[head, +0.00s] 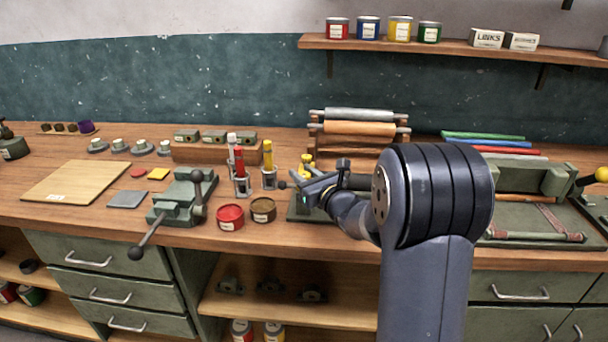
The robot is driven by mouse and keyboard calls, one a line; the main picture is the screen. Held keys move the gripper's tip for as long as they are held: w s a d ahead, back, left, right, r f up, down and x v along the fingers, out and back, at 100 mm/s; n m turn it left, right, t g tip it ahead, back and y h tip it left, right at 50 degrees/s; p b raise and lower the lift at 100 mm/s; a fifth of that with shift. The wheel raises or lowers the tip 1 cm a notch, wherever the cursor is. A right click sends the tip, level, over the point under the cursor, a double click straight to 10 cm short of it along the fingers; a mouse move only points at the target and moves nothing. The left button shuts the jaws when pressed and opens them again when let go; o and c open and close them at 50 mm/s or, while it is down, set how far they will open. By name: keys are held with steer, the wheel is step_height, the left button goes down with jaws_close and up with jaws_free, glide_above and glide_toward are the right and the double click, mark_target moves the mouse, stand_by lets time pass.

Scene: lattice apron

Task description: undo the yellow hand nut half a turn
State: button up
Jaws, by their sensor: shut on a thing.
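The yellow hand nut (307,160) shows as a small yellow shape just left of my wrist, above a dark green base (297,208) on the bench. My gripper (306,182) is at this fixture, in the middle of the head view, and is shut on the nut. My own arm and wrist cover the right part of the fixture. The exact contact of the fingers and the angle of the nut are too small to make out.
Close on the left stand holders with red and yellow tubes (267,154), a red tin (230,217) and a brown tin (263,210). A green vise (181,199) is further left. A roller rack (358,128) stands behind; a shelf (450,48) hangs above.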

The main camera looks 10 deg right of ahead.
steer(key=shift+y, duration=0.3)
steer(key=n+g+y+p, duration=0.1)
steer(key=n+g+y, duration=0.1)
steer(key=n+y, duration=0.1)
steer(key=shift+d+g+y, duration=0.1)
steer(key=shift+g+y, duration=0.2)
steer(key=shift+y, duration=0.2)
steer(key=shift+n+g+y+p, duration=0.75)
steer(key=shift+n+g+y, duration=0.65)
steer(key=shift+n+y, duration=0.1)
steer(key=o, duration=1)
steer(key=shift+c, duration=0.2)
steer(key=b+v, duration=0.1)
steer(key=v, duration=0.9)
steer(key=shift+s+d, duration=0.2)
steer(key=shift+d, duration=0.05)
